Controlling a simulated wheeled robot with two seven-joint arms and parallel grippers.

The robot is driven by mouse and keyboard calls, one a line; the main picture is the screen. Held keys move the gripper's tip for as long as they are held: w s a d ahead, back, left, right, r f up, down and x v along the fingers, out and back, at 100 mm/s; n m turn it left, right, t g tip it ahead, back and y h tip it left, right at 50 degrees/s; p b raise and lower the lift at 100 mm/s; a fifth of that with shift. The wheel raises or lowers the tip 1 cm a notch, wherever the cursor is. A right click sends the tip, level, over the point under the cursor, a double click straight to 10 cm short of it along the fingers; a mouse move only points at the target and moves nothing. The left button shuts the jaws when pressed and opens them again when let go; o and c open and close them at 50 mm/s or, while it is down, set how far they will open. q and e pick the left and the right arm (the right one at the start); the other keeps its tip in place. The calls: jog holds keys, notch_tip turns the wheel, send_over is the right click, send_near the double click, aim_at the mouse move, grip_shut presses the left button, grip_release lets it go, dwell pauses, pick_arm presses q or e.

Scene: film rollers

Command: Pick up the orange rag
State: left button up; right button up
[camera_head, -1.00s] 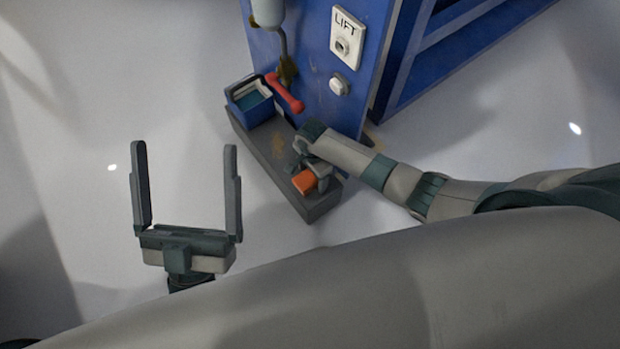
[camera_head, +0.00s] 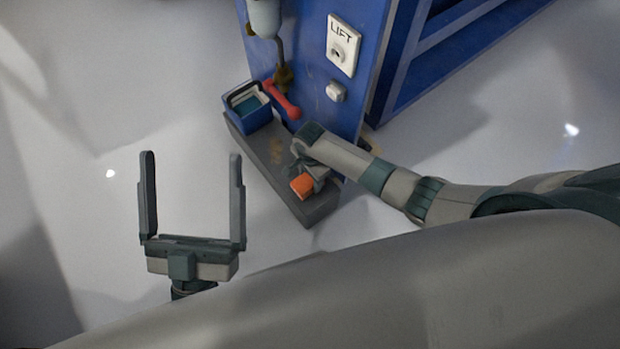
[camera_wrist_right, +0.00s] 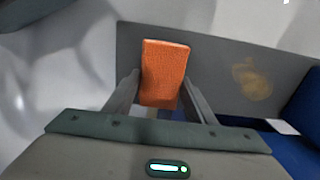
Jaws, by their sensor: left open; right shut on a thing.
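The orange rag (camera_head: 302,185) is at the near right end of a grey ledge (camera_head: 262,165) in the head view. My right gripper (camera_head: 309,180) is at the rag, partly hidden by its own wrist. In the right wrist view the rag (camera_wrist_right: 165,75) stands between the two fingers of my right gripper (camera_wrist_right: 160,95), which are shut on it. The grey ledge surface lies behind the rag there. Whether the rag still touches the ledge I cannot tell. My left gripper (camera_head: 192,195) is open and empty over the pale floor, left of the ledge.
A blue bin (camera_head: 248,107) stands on the far left end of the ledge, with a red handle-like object (camera_head: 282,99) beside it. A blue machine panel with a LIFT switch plate (camera_head: 343,45) rises behind. A brown stain (camera_wrist_right: 252,78) marks the ledge. The floor at left is clear.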

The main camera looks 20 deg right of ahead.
notch_tip(320, 180, up, 2)
jog(key=shift+r+p, duration=0.15)
jog(key=shift+p, duration=0.35)
jog(key=s, duration=0.1)
jog(key=s+d+p, duration=0.1)
jog(key=s, duration=0.1)
jog(key=s+d+p, duration=0.1)
jog(key=s, duration=0.1)
jog(key=shift+s, duration=0.25)
pick_arm(q)
notch_tip(320, 180, down, 19)
jog(key=a+g+y+p, duration=0.2)
jog(key=g+y, duration=0.1)
jog(key=g, duration=0.9)
jog(key=shift+w+a+f+g+y, duration=0.2)
jog(key=shift+w+a+g+y, duration=0.1)
jog(key=shift+w+a+y, duration=0.15)
pick_arm(e)
jog(key=s+d, duration=0.4)
jog(key=s, duration=0.7)
jog(key=shift+s, duration=0.25)
jog(key=shift+d, duration=0.1)
